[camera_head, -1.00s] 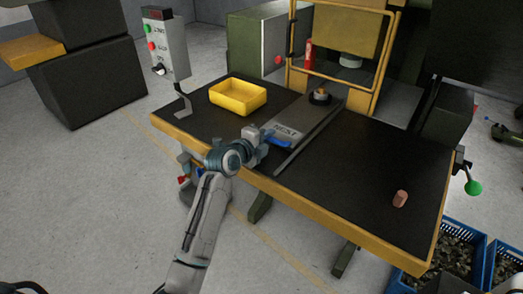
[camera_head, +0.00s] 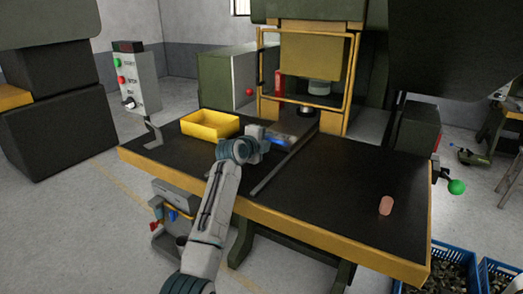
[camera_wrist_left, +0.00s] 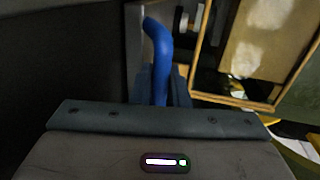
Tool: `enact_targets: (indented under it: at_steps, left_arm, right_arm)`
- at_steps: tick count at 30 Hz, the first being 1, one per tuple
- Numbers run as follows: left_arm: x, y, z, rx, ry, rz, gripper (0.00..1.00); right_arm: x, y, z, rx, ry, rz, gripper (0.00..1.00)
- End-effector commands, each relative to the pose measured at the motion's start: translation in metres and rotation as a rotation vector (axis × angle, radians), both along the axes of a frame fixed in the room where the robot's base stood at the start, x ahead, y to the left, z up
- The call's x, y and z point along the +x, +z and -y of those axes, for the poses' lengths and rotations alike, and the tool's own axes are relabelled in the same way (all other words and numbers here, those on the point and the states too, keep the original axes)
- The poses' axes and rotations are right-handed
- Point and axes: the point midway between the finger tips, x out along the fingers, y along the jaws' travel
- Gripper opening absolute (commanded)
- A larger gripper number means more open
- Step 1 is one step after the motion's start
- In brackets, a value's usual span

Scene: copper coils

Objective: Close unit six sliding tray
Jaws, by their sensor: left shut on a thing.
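The sliding tray (camera_head: 296,126) is a grey plate on the dark table in front of the press. Its blue handle (camera_head: 274,142) is at the near end and also shows as a bent blue bar in the left wrist view (camera_wrist_left: 158,50). My left gripper (camera_head: 262,139) reaches over the table's front edge and is shut on the blue handle. The fingers are partly hidden behind the wrist. My right gripper is out of view.
A yellow bin (camera_head: 210,125) stands left of my gripper. A long dark rail (camera_head: 285,160) runs along the tray's right side. The yellow guard frame (camera_head: 350,70) stands behind. A copper-coloured cylinder (camera_head: 386,205) is on the right. The control box (camera_head: 135,80) stands at left.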

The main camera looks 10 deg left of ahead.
Motion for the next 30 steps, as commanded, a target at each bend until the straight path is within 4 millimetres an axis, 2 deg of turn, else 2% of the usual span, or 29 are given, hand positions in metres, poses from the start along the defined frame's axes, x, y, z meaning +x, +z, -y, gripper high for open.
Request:
enact_targets:
  at_steps: [4,10,21,22,24,25,30]
  left_arm:
    - [0.009,0.000,0.003,-0.001,0.000,0.003,0.00]
    - [0.013,0.000,0.005,0.000,0.000,0.001,0.00]
    - [0.014,0.001,0.005,0.000,0.000,0.001,0.00]
    - [0.014,0.001,0.005,0.000,0.000,0.001,0.16]
    - [0.014,0.001,0.005,0.000,0.000,0.001,0.30]
    - [0.014,0.001,0.005,0.000,0.000,0.001,0.33]
    - [0.014,0.000,0.005,0.000,0.000,0.001,0.33]
  right_arm:
    - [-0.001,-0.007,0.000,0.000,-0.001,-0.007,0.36]
    - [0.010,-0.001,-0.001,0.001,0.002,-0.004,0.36]
    - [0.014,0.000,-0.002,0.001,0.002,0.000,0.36]
    - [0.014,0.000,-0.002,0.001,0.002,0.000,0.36]
    - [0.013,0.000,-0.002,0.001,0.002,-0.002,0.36]
    - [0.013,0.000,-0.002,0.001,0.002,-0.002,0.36]
    - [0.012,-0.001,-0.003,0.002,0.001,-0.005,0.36]
